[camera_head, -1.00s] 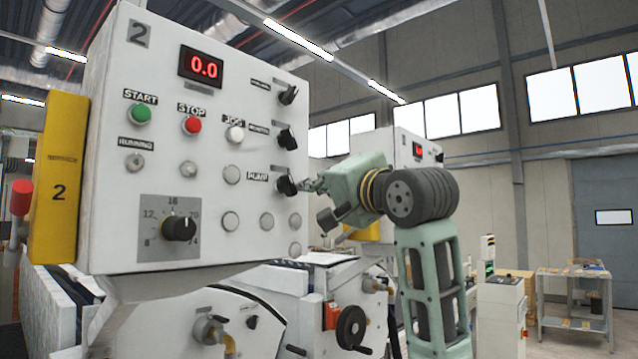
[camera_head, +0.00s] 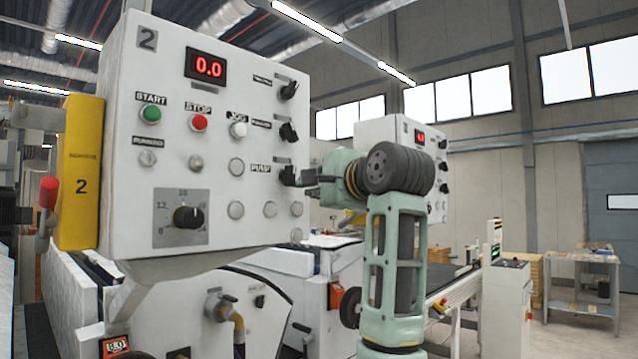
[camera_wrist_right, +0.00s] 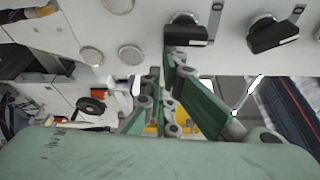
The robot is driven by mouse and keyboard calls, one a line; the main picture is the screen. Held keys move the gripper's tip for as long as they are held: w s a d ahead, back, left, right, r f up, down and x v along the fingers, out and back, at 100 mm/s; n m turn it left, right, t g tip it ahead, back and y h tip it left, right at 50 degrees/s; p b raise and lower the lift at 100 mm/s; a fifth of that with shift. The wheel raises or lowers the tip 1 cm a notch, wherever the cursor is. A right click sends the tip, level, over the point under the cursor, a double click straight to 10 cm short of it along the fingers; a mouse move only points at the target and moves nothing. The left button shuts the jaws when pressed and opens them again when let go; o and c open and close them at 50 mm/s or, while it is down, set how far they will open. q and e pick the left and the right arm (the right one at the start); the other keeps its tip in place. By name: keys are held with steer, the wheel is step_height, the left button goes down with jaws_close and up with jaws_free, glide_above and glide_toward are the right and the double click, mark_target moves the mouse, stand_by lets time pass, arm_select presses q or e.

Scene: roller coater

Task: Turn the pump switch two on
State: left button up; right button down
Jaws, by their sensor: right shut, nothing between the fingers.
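The control panel marked 2 (camera_head: 230,110) stands at the left in the head view. Its pump switch (camera_head: 288,176) is a black knob beside the PUMP label at the right edge. It also shows in the right wrist view (camera_wrist_right: 186,32), at a different angle from the neighbouring black switch (camera_wrist_right: 273,34). My right gripper (camera_head: 310,182) is shut and empty, right beside the pump switch. Its green fingers show in the right wrist view (camera_wrist_right: 163,78), just below the knob; contact cannot be told. My left gripper is not in view.
Two more black switches (camera_head: 288,131) sit above the pump switch. A dial (camera_head: 187,217) and start and stop buttons are to the left. A second similar panel (camera_head: 400,130) stands behind my right arm. A metal table (camera_head: 585,285) is far right.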

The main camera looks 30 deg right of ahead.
steer(key=shift+s+a+f+m+g, duration=0.2)
steer(key=shift+a+m+g, duration=0.1)
steer(key=shift+m, duration=0.4)
steer(key=shift+s+f, duration=0.1)
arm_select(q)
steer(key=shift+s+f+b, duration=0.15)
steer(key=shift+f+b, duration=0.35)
arm_select(e)
steer(key=shift+a+f, duration=0.2)
steer(key=shift+s, duration=0.1)
